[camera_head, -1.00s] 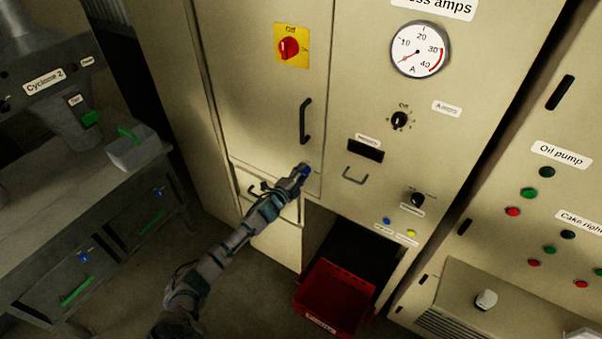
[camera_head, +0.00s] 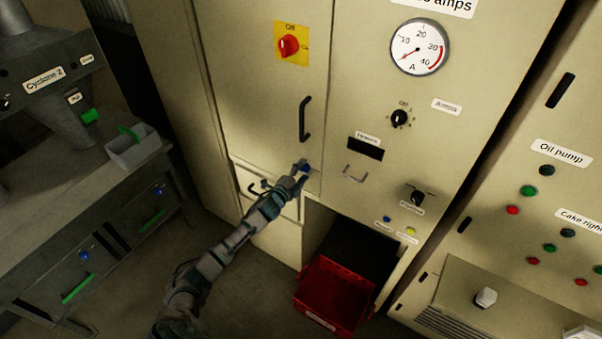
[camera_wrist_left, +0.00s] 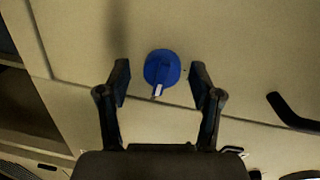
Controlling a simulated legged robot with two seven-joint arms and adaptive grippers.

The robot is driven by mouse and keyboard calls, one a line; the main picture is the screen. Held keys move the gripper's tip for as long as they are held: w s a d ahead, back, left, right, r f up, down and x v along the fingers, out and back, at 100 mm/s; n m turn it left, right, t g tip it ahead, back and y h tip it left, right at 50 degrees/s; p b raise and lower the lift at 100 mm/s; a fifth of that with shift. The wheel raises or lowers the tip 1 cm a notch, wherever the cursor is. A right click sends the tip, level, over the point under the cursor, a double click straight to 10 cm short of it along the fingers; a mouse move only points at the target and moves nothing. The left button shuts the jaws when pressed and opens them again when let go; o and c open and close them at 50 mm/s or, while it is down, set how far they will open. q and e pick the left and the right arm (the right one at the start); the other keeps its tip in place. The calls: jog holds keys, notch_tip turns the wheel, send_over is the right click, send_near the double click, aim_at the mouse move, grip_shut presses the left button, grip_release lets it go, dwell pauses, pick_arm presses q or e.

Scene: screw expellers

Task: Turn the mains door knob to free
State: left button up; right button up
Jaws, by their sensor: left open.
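The mains door (camera_head: 262,105) is a tall beige cabinet door, and it is shut. Its small blue knob (camera_head: 306,169) sits low near the door's right edge. In the left wrist view the blue knob (camera_wrist_left: 161,70) lies between the two dark fingers of my left gripper, with a gap on either side. A pale mark shows at the knob's lower end. My left gripper (camera_head: 300,170) is open at the knob in the head view; the fingers (camera_wrist_left: 160,82) do not touch it. My right gripper is not in view.
A black door handle (camera_head: 305,120) stands out above the knob. A red switch on a yellow plate (camera_head: 291,45) is higher up. A red bin (camera_head: 335,293) sits in an opening below right. A grey workbench (camera_head: 95,190) stands at left.

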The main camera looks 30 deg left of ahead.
pick_arm(q)
jog(key=s+a, duration=0.1)
jog(key=s, duration=1)
jog(key=shift+s+r, duration=0.35)
jog(key=shift+s, duration=0.05)
jog(key=s+a+f+n+g+y, duration=0.1)
jog(key=s+a+f+n+g, duration=0.15)
jog(key=f, duration=0.95)
jog(key=s+a+f+n+g+y, duration=0.1)
jog(key=s+f+n+g, duration=0.15)
jog(key=f, duration=0.85)
jog(key=s+d+f+n+g, duration=0.2)
jog(key=s+f+n+g, duration=0.15)
jog(key=s+f, duration=1.15)
jog(key=s+d+f+n+g, duration=0.2)
jog(key=s+d+f, duration=0.2)
jog(key=s, duration=0.7)
jog(key=s+d+f+n+g, duration=0.2)
jog(key=s+d+f, duration=0.3)
jog(key=s+f, duration=0.4)
jog(key=s+d+f+n+g, duration=0.2)
jog(key=s+d+f+g, duration=0.2)
jog(key=s, duration=1)
notch_tip(320, 180, down, 3)
jog(key=shift+d+f+h, duration=0.1)
jog(key=shift+d+h, duration=0.3)
jog(key=shift+d, duration=0.05)
